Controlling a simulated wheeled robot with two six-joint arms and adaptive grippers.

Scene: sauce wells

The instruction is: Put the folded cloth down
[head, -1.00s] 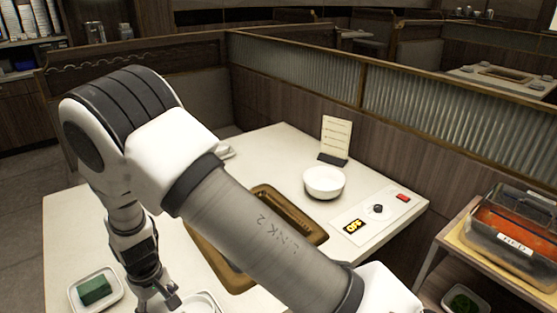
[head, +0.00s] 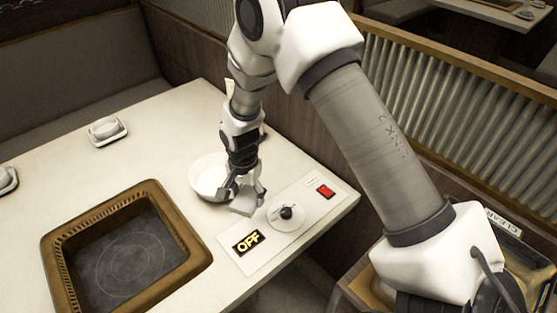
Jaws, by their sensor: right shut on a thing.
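My right gripper (head: 242,188) reaches down over the table beside the white bowl. It is shut on a small grey piece, which looks like the folded cloth (head: 243,206). The cloth is in front of the bowl, by the left end of the control panel. I cannot tell whether it touches the table or hangs just above it. The gripper hides part of the bowl and the cloth's upper part. My left gripper is not in view.
The white bowl (head: 205,177) stands close behind the gripper. The control panel (head: 312,208) has a knob, a red switch and an OFF display. A framed square cooker (head: 122,262) is set into the table (head: 160,150). Small dishes (head: 105,131) stand at the left.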

